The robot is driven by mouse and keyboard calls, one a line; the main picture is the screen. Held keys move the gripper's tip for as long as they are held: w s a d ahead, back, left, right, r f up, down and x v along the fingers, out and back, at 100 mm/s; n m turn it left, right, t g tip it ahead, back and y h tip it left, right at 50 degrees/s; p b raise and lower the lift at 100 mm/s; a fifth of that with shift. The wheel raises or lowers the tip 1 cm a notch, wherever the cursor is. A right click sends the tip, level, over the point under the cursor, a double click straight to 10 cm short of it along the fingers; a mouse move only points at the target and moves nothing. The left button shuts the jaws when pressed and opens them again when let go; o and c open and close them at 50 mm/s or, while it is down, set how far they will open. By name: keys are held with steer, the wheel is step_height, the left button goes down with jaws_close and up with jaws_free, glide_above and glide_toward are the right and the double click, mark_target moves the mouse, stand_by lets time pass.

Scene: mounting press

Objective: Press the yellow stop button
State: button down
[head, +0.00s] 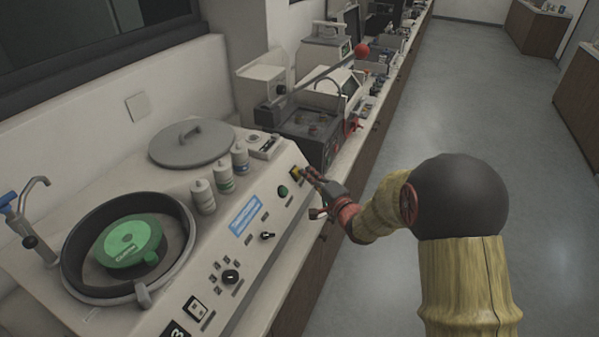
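The yellow stop button (294,170) is a small yellow patch on a dark square near the far right end of the sloped front panel of the white machine. A green button (283,190) sits just nearer on the same panel. My gripper (308,174) reaches in from the right, its dark reddish fingers pointing at the yellow button. The fingertips are right beside the button's right edge. I cannot tell whether they touch it. The fingers are small and dark, so their opening is unclear. Nothing is seen held in them.
The machine carries a round bowl with a green disc (131,241), a grey lid (191,145), several white bottles (203,196) and black knobs (230,277). A dark grey machine (312,132) stands just behind the button. The floor (470,100) at the right is clear.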

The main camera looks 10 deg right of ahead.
steer(key=s+d+r+p, duration=0.3)
steer(key=d+p, duration=0.1)
steer(key=shift+r, duration=0.3)
stand_by(0.4)
steer(key=shift+w, duration=0.1)
stand_by(0.5)
